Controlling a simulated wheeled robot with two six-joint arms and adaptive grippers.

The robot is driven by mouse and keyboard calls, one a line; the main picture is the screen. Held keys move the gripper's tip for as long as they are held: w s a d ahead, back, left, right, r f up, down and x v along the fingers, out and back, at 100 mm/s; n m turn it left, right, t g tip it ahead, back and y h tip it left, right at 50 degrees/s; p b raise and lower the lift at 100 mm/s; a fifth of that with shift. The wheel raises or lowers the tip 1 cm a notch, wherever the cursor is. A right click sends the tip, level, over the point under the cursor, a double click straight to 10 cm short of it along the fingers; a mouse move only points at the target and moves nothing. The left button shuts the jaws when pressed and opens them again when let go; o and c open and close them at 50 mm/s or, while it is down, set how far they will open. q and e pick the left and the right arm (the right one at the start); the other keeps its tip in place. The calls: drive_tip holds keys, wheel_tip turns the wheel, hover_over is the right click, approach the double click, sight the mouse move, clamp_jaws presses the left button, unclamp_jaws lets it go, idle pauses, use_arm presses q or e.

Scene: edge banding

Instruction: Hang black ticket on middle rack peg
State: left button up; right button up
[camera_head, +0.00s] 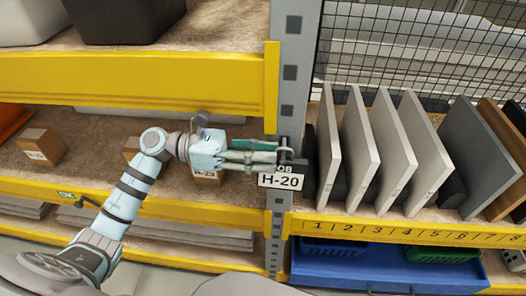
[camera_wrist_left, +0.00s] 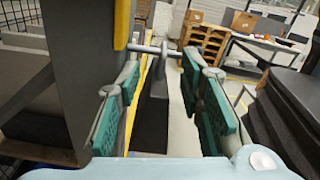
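A black ticket (camera_head: 296,166) with a white H-20 label (camera_head: 280,181) is at the rack's grey upright, in front of my left gripper (camera_head: 283,158). The gripper's teal fingers reach the upright from the left. A pale peg-like piece (camera_head: 285,147) shows just above the ticket. In the left wrist view, the teal fingers (camera_wrist_left: 161,62) stand apart. A thin metal rod (camera_wrist_left: 153,49) crosses between their tips, with a dark grey strip (camera_wrist_left: 158,82) below it. I cannot tell whether the ticket hangs on the peg. My right gripper is not in view.
Yellow shelf beams (camera_head: 140,82) run left of the upright (camera_head: 290,70). Several upright panels (camera_head: 362,150) stand close on the right. A blue bin (camera_head: 380,268) sits below them. Small cardboard boxes (camera_head: 40,146) are on the left shelf. A wire mesh (camera_head: 400,40) is behind.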

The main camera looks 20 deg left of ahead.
use_arm(q)
drive_tip(key=v, duration=1.2)
drive_tip(key=shift+f, duration=0.1)
